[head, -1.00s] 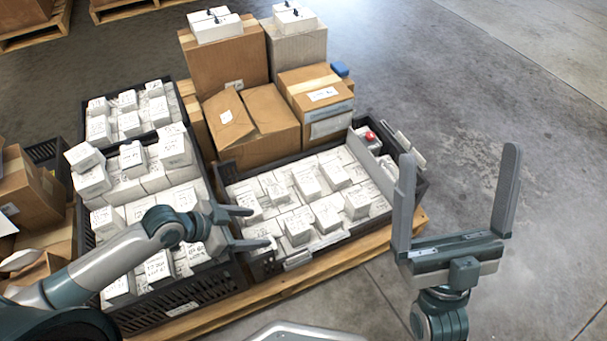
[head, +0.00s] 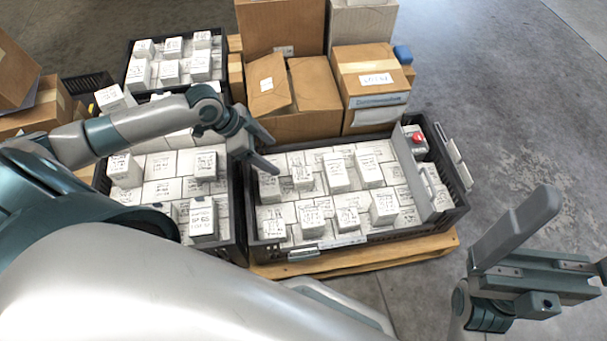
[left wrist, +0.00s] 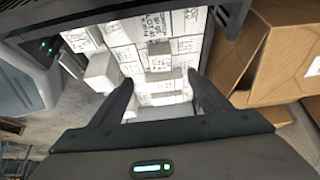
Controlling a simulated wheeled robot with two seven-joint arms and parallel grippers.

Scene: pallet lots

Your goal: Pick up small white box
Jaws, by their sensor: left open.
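Many small white boxes with black writing fill the black crates; one (head: 337,175) stands raised in the right crate (head: 350,243), and another (head: 203,222) stands in the left crate (head: 240,240). Which box is meant cannot be told. My left gripper (head: 273,154) is open and empty above the inner edges of these two crates. In the left wrist view its two fingers (left wrist: 160,95) stand apart, with white boxes (left wrist: 160,62) beyond and between them. My right gripper (head: 570,235) is empty at the right edge, away from the crates; one finger is cut off by the frame.
Brown cartons (head: 300,100) stand behind the right crate. Another crate of white boxes (head: 170,70) is at the back left. A red-topped item (head: 417,138) sits in the right crate's end section. The crates rest on a wooden pallet (head: 350,262). Grey floor (head: 500,120) is clear at right.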

